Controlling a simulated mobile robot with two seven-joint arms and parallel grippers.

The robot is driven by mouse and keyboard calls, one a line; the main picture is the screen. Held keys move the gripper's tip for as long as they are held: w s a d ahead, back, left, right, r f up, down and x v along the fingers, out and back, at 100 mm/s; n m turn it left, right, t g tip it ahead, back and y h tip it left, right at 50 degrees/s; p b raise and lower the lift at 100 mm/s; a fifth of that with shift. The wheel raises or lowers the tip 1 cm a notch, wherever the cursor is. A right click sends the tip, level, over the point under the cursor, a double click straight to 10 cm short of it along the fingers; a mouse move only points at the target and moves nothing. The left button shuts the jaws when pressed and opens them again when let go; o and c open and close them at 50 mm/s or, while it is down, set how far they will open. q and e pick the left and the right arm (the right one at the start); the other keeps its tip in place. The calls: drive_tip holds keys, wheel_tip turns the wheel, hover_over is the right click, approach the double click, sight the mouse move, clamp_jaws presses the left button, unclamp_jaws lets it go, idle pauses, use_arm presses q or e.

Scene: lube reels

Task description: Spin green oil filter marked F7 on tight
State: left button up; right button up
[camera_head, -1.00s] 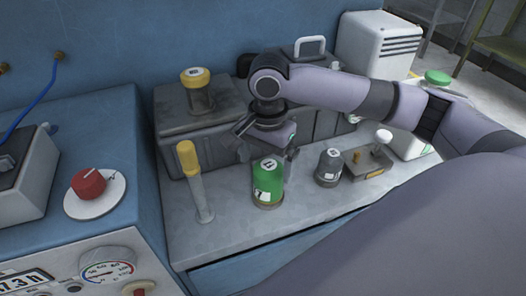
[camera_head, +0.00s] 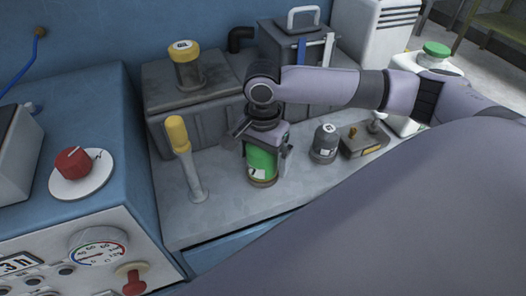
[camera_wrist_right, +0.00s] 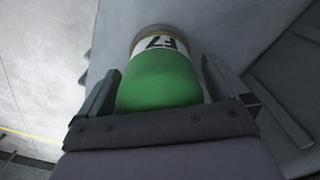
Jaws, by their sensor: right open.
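The green oil filter (camera_head: 262,163) stands upright on the grey bench top in the head view. In the right wrist view the green filter (camera_wrist_right: 160,82) shows a white band marked F7. My right gripper (camera_head: 264,150) has come down over the filter from above, with one finger on each side of it. In the right wrist view the open fingers of my right gripper (camera_wrist_right: 160,90) flank the filter, and I cannot tell whether they touch it. The gripper body hides the filter's top in the head view. My left gripper is not in view.
A yellow-topped cylinder (camera_head: 185,58) stands on a dark grey box behind. A yellow-handled post (camera_head: 182,150) is left of the filter. The blue cabinet (camera_head: 130,170) borders the left.

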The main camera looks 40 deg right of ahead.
drive_tip(key=c, duration=1.3)
drive_tip(key=shift+o, duration=0.2)
drive_tip(key=m+p, duration=0.1)
drive_tip(key=p, duration=0.1)
drive_tip(key=m+p, duration=0.1)
drive_tip(key=p, duration=0.1)
drive_tip(key=shift+r, duration=0.35)
drive_tip(key=m+p, duration=0.2)
drive_tip(key=p, duration=0.1)
drive_tip(key=shift+s, duration=0.1)
drive_tip(key=shift+f+m+p, duration=0.2)
drive_tip(key=shift+m+p, duration=0.3)
drive_tip(key=shift+p, duration=0.25)
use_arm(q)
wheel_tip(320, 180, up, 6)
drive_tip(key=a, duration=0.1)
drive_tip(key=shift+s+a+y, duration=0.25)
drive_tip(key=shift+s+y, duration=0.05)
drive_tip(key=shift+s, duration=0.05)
use_arm(e)
drive_tip(key=shift+f, duration=0.2)
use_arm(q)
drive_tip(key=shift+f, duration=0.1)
